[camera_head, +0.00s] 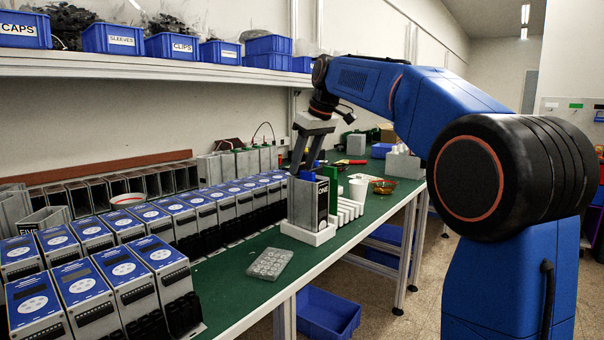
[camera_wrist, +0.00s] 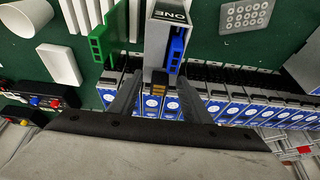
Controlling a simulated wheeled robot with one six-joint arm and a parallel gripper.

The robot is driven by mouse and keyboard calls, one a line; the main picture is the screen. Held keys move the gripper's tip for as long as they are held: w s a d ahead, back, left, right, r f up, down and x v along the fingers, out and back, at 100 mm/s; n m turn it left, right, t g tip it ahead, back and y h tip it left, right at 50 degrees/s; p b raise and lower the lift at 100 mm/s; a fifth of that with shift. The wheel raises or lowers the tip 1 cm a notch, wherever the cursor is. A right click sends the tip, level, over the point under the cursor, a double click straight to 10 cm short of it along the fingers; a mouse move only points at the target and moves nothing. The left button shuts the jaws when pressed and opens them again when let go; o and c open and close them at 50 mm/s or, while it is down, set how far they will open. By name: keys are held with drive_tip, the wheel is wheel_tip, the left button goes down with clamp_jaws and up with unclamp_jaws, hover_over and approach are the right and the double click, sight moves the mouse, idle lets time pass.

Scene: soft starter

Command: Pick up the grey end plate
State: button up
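A flat light-grey plate with rows of round marks (camera_head: 270,263) lies on the green bench top near its front edge. It also shows at the top right of the wrist view (camera_wrist: 246,15). I cannot tell for sure that it is the grey end plate. My gripper (camera_head: 304,170) points down over a grey housing marked ONE (camera_head: 304,205), which stands in a white tray (camera_head: 307,233). In the wrist view the fingers of my gripper (camera_wrist: 160,80) are apart, with the housing (camera_wrist: 164,35) seen between and beyond them. Nothing is held.
A green part (camera_head: 330,180) and a blue part (camera_wrist: 177,48) stand at the housing. Rows of blue-topped units (camera_head: 122,268) fill the bench's left side. Bench around the grey plate is clear.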

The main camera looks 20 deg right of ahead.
clamp_jaws()
drive_tip(key=shift+r, duration=0.15)
